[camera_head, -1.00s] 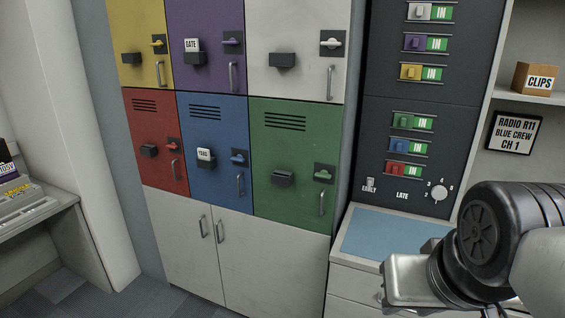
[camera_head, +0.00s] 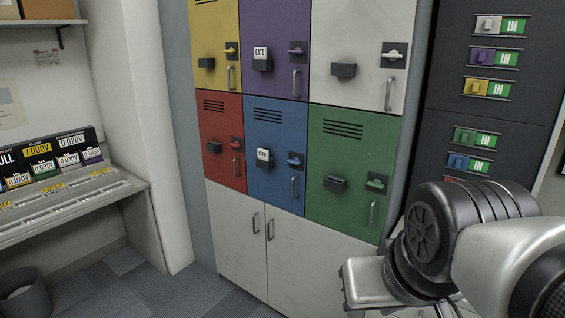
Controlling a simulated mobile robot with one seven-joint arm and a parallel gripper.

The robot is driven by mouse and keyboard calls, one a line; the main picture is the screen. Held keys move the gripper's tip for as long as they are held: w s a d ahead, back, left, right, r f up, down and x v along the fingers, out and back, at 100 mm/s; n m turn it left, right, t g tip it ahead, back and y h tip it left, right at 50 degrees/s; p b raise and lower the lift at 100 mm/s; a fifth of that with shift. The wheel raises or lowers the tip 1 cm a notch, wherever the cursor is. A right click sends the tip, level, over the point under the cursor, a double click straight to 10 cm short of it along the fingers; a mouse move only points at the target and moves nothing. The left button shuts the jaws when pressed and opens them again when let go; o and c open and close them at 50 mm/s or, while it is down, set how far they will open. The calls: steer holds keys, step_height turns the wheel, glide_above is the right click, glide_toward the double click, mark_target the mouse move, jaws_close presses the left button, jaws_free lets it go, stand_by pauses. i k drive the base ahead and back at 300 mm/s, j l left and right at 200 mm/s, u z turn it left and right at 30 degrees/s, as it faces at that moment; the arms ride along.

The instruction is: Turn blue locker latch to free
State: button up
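The blue locker (camera_head: 274,183) sits in the lower middle of the locker block, between the red and green doors. My gripper (camera_head: 361,287) is at the lower right, well away from the latch and touching no locker. Its fingers are not clearly visible, so I cannot tell if it is open.
The red locker (camera_head: 222,120) and green locker (camera_head: 352,155) flank the blue one. White cupboard doors (camera_head: 238,235) are below. A dark panel with IN sliders (camera_head: 488,85) is at right. A desk with meters (camera_head: 130,190) and a bin (camera_head: 28,302) are at left. Floor between is clear.

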mark_target(295, 161)
steer(key=i+j+u, duration=0.25)
steer(key=i, duration=0.2)
steer(key=i+u, duration=0.2)
steer(key=i, duration=0.25)
